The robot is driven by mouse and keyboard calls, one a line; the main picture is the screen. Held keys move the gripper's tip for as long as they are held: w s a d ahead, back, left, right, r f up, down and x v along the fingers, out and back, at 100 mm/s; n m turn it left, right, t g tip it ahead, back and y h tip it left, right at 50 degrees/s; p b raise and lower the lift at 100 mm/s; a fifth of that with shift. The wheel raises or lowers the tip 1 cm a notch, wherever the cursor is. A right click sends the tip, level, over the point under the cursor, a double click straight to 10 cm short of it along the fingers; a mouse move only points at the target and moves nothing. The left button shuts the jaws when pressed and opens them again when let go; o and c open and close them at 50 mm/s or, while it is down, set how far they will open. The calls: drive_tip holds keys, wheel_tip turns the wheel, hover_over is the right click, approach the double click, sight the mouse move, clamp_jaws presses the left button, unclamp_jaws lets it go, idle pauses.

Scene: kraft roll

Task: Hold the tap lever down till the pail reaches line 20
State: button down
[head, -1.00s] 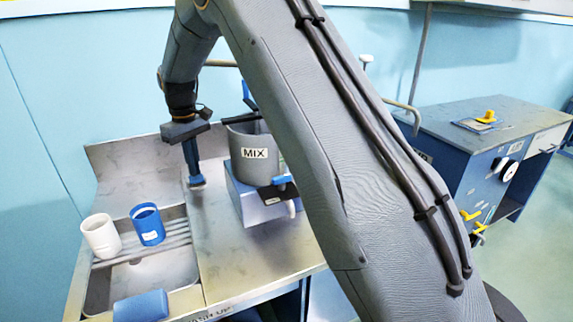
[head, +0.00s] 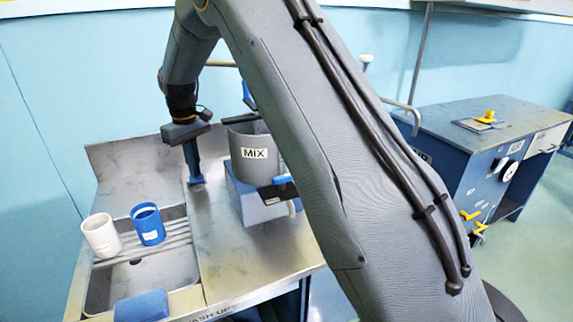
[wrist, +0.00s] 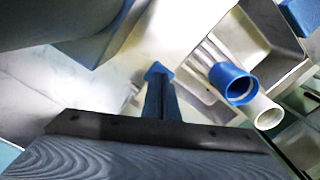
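The grey MIX tank (head: 256,153) stands on a blue-and-white block on the steel bench. Its tap has a blue lever (head: 282,180) over a dark body, beside my arm, which partly hides that area. A blue cup-like vessel (head: 148,226) and a white one (head: 102,236) stand on the sink rack; I cannot tell which is the pail, and no line 20 is legible. My gripper (head: 196,181) points down over the bench, left of the tank and apart from the tap. In the wrist view its blue-tipped fingers (wrist: 158,72) look together, with nothing between them.
The steel sink (head: 160,272) lies front left, with a blue block (head: 141,306) on its front edge. Bare bench (head: 230,258) lies between sink and tank block. A blue-sided cabinet (head: 480,150) with yellow handles stands at right.

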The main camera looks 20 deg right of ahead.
drive_tip(key=shift+f+b, duration=0.45)
drive_tip(key=shift+f, duration=1)
idle(1.7)
idle(0.9)
wheel_tip(320, 180, up, 8)
drive_tip(key=p, duration=0.4)
drive_tip(key=shift+f, duration=0.2)
